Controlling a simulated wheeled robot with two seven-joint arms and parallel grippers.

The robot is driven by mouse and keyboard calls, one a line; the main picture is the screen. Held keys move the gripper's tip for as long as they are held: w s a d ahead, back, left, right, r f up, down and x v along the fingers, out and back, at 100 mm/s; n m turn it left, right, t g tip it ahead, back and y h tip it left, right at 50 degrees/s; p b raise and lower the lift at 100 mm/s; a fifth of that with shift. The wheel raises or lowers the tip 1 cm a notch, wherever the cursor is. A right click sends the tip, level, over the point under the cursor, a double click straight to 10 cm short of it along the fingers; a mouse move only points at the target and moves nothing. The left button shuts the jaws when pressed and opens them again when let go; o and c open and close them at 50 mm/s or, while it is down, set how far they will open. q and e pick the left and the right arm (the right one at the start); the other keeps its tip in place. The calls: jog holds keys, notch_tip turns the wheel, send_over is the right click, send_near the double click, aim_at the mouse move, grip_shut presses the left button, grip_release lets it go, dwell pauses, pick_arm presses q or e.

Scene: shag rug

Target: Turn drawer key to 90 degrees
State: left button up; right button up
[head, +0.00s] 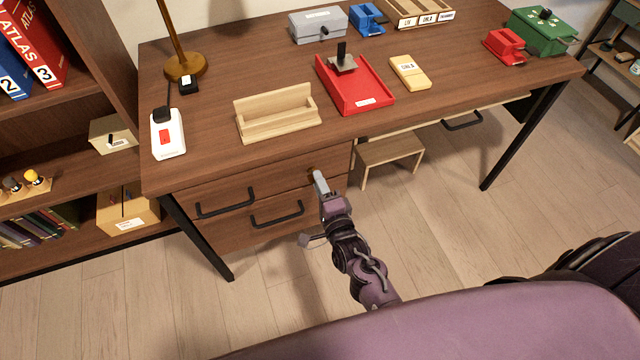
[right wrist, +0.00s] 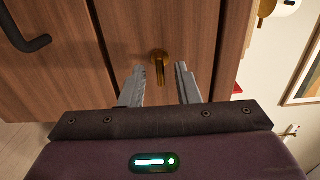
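The brass drawer key (right wrist: 159,67) sticks out of the wooden drawer front (right wrist: 135,35) in the right wrist view. Its visible part hangs down in that picture. My right gripper (right wrist: 159,88) is open, with one finger on each side of the key. I see gaps between the key and both fingers, so it is not gripped. In the head view my right gripper (head: 321,184) is at the right end of the upper drawer (head: 285,183), and largely covers the key there. My left gripper is out of view.
Black handles (head: 225,205) and (head: 277,216) stick out from the drawer fronts. The desk (head: 230,70) carries a red tray (head: 370,93), a wooden holder (head: 275,112) and several boxes. A small stool (head: 388,150) stands underneath. A bookshelf (head: 60,170) is at left.

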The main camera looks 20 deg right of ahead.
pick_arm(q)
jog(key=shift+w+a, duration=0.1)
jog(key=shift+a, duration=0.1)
pick_arm(e)
jog(key=shift+s, duration=0.1)
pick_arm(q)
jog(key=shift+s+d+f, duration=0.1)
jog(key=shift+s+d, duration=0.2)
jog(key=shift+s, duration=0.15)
pick_arm(e)
jog(key=s, duration=0.7)
jog(key=shift+s+d, duration=0.15)
jog(key=shift+s, duration=0.15)
